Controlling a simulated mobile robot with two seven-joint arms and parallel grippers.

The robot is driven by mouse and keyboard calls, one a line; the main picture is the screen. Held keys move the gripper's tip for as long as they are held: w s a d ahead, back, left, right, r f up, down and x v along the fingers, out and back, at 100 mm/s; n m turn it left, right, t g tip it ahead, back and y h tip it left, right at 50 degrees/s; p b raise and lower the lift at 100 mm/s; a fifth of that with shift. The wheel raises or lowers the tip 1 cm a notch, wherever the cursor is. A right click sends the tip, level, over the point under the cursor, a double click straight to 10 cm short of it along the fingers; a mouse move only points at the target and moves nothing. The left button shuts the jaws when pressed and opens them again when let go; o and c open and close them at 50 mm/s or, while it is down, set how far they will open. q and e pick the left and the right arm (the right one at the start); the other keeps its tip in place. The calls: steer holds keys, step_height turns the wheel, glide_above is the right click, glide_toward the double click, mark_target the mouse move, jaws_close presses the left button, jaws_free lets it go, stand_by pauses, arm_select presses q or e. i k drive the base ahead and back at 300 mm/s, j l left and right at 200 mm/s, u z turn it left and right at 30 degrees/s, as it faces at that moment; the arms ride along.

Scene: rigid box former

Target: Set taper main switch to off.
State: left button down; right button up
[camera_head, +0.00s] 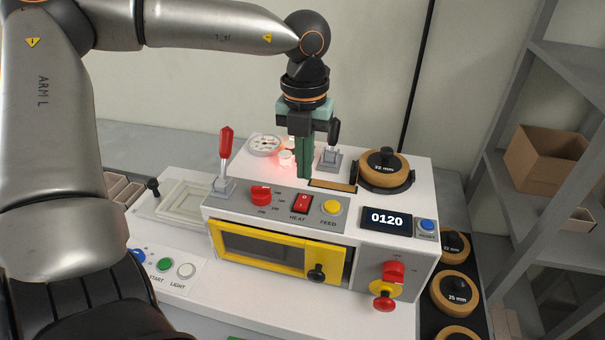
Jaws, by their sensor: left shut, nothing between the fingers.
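The white taper machine (225,215) stands on the bench. On its front right face is a red rotary handle (393,271), which looks like the main switch; its small markings are unreadable, so its setting cannot be told. A red knob on a yellow base (384,303) is just below it. My left gripper (304,175) points down, shut and empty, over the back middle of the machine's top, up and left of the red handle and clear of it. Whether its tips touch the top cannot be told. My right gripper is not in view.
A red lever (225,148), a dark lever (333,135), a HEAT rocker (301,203) and a yellow FEED button (332,207) stand on top. Shelves with boxes (550,158) are at right.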

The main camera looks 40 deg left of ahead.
mark_target(392, 271)
steer(key=k, duration=1)
